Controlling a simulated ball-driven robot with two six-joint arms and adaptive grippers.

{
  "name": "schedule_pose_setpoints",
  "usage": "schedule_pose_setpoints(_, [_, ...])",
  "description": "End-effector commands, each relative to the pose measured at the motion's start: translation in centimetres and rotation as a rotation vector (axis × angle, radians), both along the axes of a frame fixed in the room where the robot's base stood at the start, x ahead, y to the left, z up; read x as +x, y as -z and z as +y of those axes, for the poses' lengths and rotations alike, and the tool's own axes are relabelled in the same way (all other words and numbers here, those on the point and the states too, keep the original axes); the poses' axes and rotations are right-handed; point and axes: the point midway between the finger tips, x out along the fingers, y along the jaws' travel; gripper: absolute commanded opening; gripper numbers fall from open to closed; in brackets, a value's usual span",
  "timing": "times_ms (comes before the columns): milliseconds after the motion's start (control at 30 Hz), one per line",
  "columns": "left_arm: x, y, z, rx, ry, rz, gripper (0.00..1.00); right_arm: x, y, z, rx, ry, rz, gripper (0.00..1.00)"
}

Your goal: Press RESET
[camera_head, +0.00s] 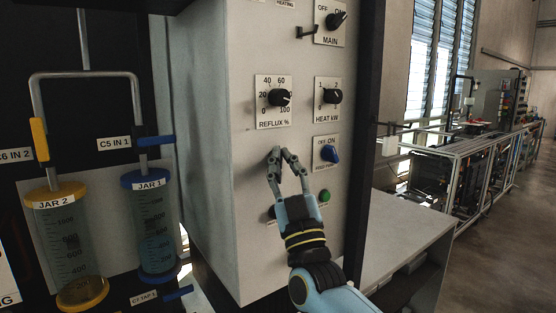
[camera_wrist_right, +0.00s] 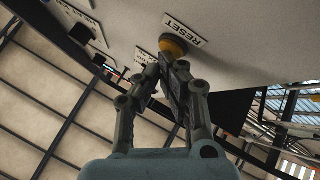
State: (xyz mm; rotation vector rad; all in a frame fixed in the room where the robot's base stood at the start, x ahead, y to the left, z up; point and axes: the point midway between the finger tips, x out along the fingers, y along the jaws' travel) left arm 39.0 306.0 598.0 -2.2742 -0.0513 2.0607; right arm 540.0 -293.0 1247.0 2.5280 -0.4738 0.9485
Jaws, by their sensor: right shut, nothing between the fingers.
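The RESET label (camera_wrist_right: 185,30) shows in the right wrist view on the pale panel, with a round yellow-orange button (camera_wrist_right: 173,45) beside it. My right gripper (camera_wrist_right: 166,64) is shut and empty, its fingertips at the button's lower edge in that view and covering part of it. I cannot tell whether they touch it. In the head view my right gripper (camera_head: 282,154) is in front of the white control panel (camera_head: 255,170), below the REFLUX knob. The RESET button cannot be made out there. My left gripper is not in view.
JAR 1 (camera_head: 154,230) and JAR 2 (camera_head: 68,245) stand left. A pale bench (camera_head: 405,235) is right.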

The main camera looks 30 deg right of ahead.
Motion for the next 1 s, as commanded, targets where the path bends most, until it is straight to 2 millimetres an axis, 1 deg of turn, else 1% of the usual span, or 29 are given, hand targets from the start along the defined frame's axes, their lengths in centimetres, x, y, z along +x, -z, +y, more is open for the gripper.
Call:
schedule_pose_setpoints(267, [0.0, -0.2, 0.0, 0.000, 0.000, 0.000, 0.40, -0.2, -0.1, 0.0, 0.000, 0.000, 0.000, 0.00])
schedule_pose_setpoints(567, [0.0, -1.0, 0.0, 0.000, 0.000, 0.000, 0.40, -1.6, -0.1, -0.1, 0.000, 0.000, 0.000, 0.00])
schedule_pose_setpoints(867, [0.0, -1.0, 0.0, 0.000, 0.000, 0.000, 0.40, -1.7, 0.0, -0.1, 0.000, 0.000, 0.000, 0.00])
schedule_pose_setpoints(1000, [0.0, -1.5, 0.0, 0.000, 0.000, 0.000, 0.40, -2.5, -0.1, -0.2, 0.000, 0.000, 0.002, 0.00])
